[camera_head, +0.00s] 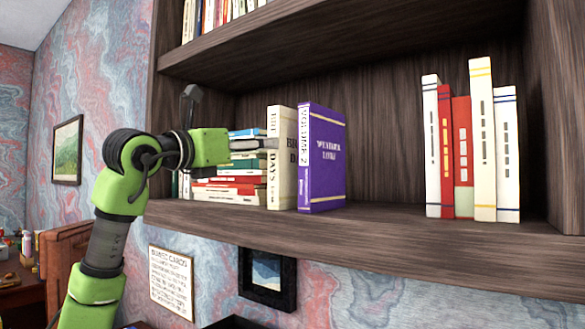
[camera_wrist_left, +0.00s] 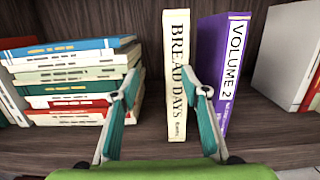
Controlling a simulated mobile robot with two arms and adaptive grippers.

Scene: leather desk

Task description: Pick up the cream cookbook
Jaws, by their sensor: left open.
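The cream cookbook (camera_head: 281,160) stands upright on the shelf, its spine reading "Bread Days" in the wrist view (camera_wrist_left: 176,118). A purple book (camera_head: 322,160) marked "Volume 2" stands just right of it, also in the wrist view (camera_wrist_left: 222,72). My left gripper (camera_head: 266,144) is open and empty in front of the cookbook's spine. In the wrist view, the left gripper (camera_wrist_left: 160,82) has one finger left of the cookbook and the other overlapping its spine's right edge. I cannot tell whether they touch. My right gripper is out of view.
A stack of lying books (camera_wrist_left: 70,87) is close on the cookbook's left. Several upright books (camera_head: 482,140) stand at the shelf's right end. The shelf board (camera_head: 390,218) is bare between them and the purple book. An upper shelf (camera_head: 340,40) hangs above.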

